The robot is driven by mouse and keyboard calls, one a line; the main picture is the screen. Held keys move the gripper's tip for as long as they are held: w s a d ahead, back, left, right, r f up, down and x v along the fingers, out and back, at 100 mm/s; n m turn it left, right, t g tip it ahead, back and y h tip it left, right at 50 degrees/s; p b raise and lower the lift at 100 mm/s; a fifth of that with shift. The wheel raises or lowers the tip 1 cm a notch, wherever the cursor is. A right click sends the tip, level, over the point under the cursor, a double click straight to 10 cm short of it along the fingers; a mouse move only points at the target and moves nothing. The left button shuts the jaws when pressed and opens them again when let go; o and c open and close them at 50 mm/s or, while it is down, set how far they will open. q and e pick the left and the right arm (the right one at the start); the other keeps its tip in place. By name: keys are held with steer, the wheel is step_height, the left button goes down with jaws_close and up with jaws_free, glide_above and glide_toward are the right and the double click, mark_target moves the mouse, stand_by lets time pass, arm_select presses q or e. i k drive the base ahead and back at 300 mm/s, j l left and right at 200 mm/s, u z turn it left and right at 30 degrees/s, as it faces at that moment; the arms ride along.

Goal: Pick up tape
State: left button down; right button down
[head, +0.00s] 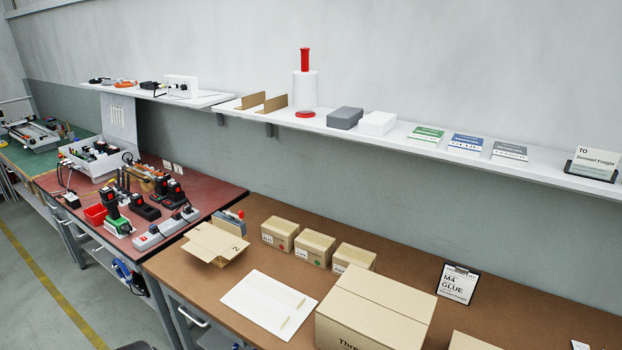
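A grey-blue item with a red part on top (230,222) sits on the brown table, just behind a small open cardboard box (214,243). It looks like a tape dispenser, but it is small and its lower part is partly hidden by the box. Neither of my grippers shows in the head view.
The brown table (400,235) also holds several small cartons (314,248), a big carton (375,310), a white sheet (268,304) and a clipboard sign (459,284). A red-topped bench (205,180) with cordless tools stands left. A wall shelf (420,147) runs above.

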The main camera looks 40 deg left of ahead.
mark_target(275, 319)
steer(key=u, duration=1.8)
